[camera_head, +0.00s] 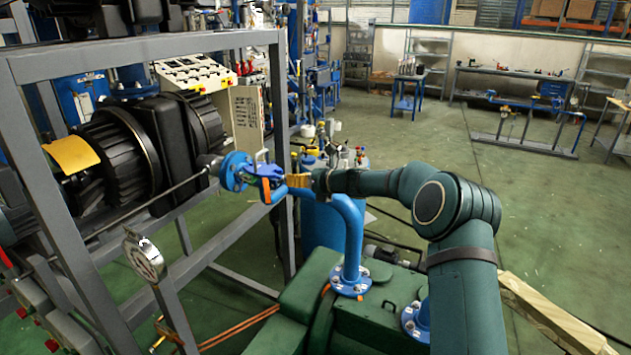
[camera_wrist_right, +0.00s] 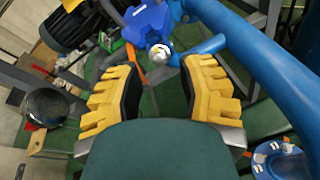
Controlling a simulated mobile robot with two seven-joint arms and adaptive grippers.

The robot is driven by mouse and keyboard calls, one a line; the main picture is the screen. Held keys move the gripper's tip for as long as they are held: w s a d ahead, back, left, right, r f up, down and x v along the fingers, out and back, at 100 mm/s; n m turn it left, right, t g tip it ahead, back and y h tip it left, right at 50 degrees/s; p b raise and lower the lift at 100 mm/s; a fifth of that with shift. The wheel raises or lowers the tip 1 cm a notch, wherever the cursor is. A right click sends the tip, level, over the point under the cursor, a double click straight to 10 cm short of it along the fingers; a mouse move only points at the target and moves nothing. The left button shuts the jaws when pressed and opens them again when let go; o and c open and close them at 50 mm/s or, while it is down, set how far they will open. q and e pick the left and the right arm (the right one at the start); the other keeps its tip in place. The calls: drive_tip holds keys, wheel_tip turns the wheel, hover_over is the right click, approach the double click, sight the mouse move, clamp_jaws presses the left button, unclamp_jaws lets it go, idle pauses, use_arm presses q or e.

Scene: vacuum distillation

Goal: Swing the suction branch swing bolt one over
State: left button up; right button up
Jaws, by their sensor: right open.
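The suction branch is a blue pipe (camera_head: 351,235) with a round blue flange (camera_head: 236,171) at its upper left end. A blue fitting (camera_head: 268,171) sits beside the flange. My right gripper (camera_head: 300,181) is open and empty, just right of this fitting. In the right wrist view, the yellow fingers of my right gripper (camera_wrist_right: 160,76) stand wide apart. Just beyond the fingertips is a rounded silver piece (camera_wrist_right: 160,53), perhaps the swing bolt's end. It lies below a blue part (camera_wrist_right: 148,22) and touches neither finger. My left gripper is not in view.
A grey steel frame (camera_head: 194,49) holding black ribbed machinery (camera_head: 118,145) stands at left. A pressure gauge (camera_head: 144,256) is in front. The blue pipe rises from a green machine (camera_head: 302,308). The floor at right (camera_head: 468,190) has free room.

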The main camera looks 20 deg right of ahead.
drive_tip(key=v, duration=0.7)
drive_tip(key=shift+s, duration=0.2)
drive_tip(key=shift+d, duration=0.15)
